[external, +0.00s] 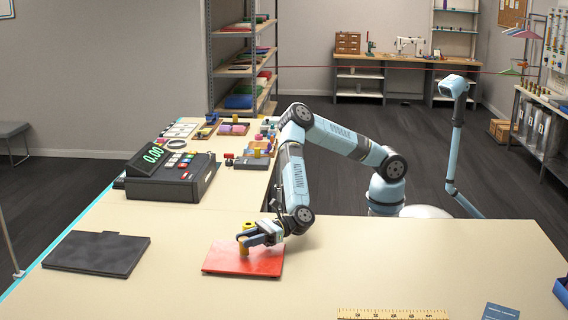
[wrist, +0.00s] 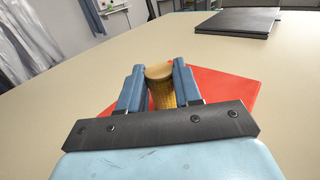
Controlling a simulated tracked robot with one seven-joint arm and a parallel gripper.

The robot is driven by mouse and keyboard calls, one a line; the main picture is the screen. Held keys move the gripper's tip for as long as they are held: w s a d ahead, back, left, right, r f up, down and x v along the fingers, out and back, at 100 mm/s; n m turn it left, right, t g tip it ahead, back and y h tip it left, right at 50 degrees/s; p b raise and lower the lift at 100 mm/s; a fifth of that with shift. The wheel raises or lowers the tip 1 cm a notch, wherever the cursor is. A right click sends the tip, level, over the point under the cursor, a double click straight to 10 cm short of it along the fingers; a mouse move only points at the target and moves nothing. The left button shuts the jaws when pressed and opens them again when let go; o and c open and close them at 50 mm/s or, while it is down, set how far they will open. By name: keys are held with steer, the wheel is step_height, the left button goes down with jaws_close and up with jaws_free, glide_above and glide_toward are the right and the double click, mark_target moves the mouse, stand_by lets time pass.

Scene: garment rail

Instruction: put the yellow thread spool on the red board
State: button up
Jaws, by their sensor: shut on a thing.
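The yellow thread spool (wrist: 161,90) is upright between the two fingers of my gripper (wrist: 160,88) in the wrist view. In the external view the spool (external: 243,245) shows at my gripper (external: 248,238), over the red board (external: 245,265). The red board lies flat on the table and also shows behind the fingers in the wrist view (wrist: 226,90). My gripper is shut on the spool. The spool's lower end is partly hidden, so I cannot tell whether it touches the board.
A black flat folder (external: 97,253) lies left of the red board. A dark cash register (external: 172,172) stands farther back. A yellow ruler (external: 392,314) lies at the front edge.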

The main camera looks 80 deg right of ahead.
steer(key=shift+f, duration=0.3)
steer(key=shift+f, duration=0.15)
steer(key=o, duration=1)
steer(key=v, duration=1.2)
steer(key=shift+r, duration=0.2)
